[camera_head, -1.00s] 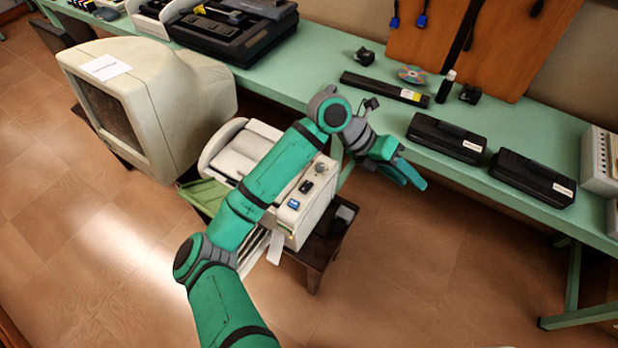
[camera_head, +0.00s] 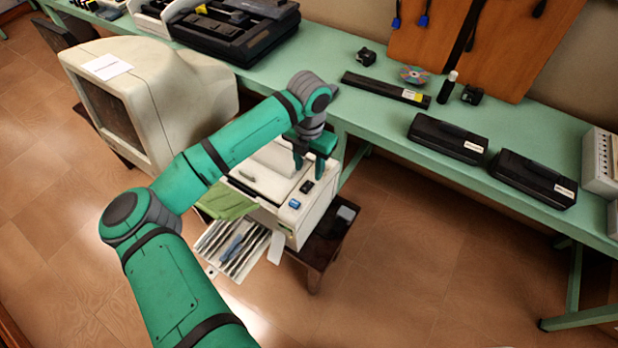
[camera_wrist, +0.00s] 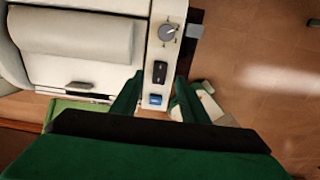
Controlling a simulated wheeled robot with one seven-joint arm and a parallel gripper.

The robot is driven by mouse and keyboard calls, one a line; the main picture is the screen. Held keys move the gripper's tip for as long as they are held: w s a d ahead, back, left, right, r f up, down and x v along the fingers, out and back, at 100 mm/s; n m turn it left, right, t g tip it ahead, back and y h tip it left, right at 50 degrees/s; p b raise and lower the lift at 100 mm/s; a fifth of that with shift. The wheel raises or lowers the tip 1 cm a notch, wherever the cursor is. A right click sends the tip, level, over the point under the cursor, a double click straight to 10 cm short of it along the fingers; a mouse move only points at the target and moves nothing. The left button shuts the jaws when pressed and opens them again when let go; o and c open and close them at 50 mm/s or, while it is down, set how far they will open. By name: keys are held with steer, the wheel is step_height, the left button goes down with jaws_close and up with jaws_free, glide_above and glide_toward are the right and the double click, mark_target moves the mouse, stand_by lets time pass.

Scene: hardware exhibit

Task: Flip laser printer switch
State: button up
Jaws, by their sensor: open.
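The laser printer (camera_head: 262,190) is a cream-white box on a small dark stand beside the green bench. In the wrist view its side panel (camera_wrist: 146,100) carries a grey round knob (camera_wrist: 168,32), a black rocker switch (camera_wrist: 159,72) and a blue switch (camera_wrist: 155,100). In the head view the black switch (camera_head: 307,187) and the blue switch (camera_head: 294,204) sit on the printer's right edge. My gripper (camera_head: 309,166) is open and points down above that panel. In the wrist view its two fingers (camera_wrist: 156,100) frame the blue switch from either side. I cannot tell whether they touch the panel.
A bulky beige monitor (camera_head: 150,95) stands left of the printer. The green bench (camera_head: 385,155) runs behind, with black cartridges (camera_head: 447,138) on it. A paper tray (camera_head: 233,247) juts from the printer's front. The floor at right is open.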

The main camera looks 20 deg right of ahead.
mark_target(309, 183)
steer(key=shift+f, duration=3.05)
